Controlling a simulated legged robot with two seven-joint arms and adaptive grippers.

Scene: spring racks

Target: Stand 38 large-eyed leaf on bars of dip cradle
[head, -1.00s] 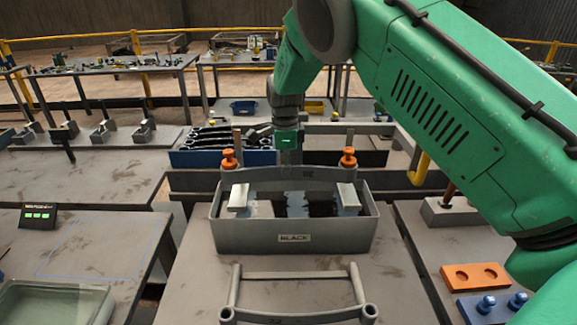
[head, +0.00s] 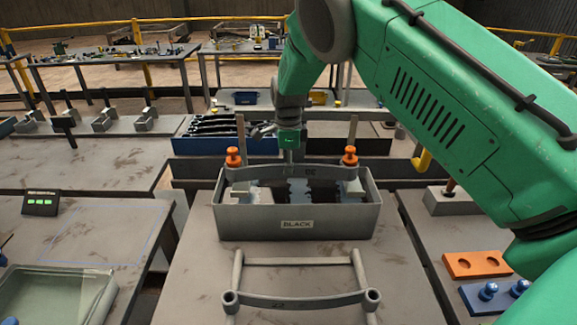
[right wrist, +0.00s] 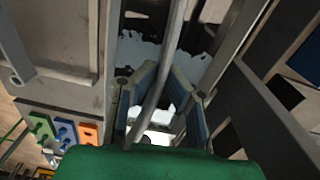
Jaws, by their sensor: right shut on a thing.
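My right gripper (head: 290,155) is shut on the middle of a long curved grey leaf (head: 270,175), with a mark too small to read surely. The leaf spans the grey tank marked BLACK (head: 238,222) at its upper rear part. Its ends are close to two orange knobs (head: 233,157); I cannot tell whether it touches its supports. Pale blocks (head: 243,200), perhaps cradle parts, show inside the tank. In the right wrist view the leaf (right wrist: 166,75) runs between the blue-padded fingers (right wrist: 168,108). My left gripper is not in view.
A grey frame (head: 300,261) with another eyed leaf (head: 300,302) across it is on the table before the tank. A glass-like tray (head: 60,295) is at left. Orange (head: 475,264) and blue blocks are at right. A blue bin (head: 200,146) stands behind.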

